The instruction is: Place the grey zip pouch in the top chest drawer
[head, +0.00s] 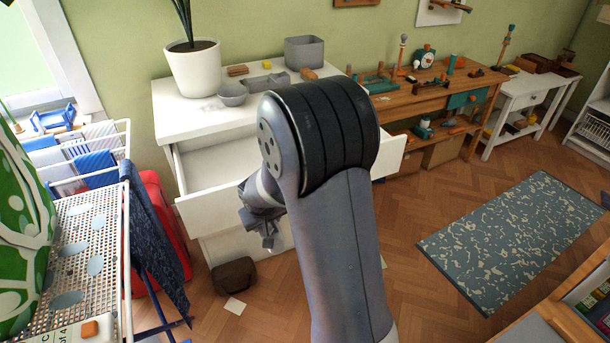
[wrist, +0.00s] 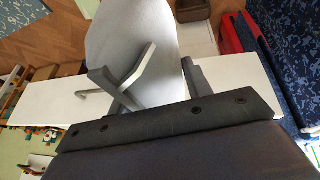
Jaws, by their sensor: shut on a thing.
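The white chest (head: 163,105) stands against the wall with its top drawer (head: 200,207) pulled out. The part of the drawer's inside that I see is empty. My gripper (head: 262,228) is low in front of the drawer front, near its middle, and shut on what looks like the drawer's handle. In the wrist view my gripper (wrist: 148,85) lies across the white drawer front (wrist: 45,103); the contact is partly hidden. I make out no clearly grey zip pouch. A small dark, brownish pouch (head: 234,275) lies on the floor before the chest; I cannot tell if it is the one.
A plant pot (head: 194,68), bowl (head: 232,94) and grey box (head: 304,52) stand on the chest. A white rack (head: 105,210), a green patterned bag (head: 20,235) and a red case (head: 168,225) crowd the left. A workbench (head: 415,100) stands right; floor around the blue mat (head: 510,240) is open.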

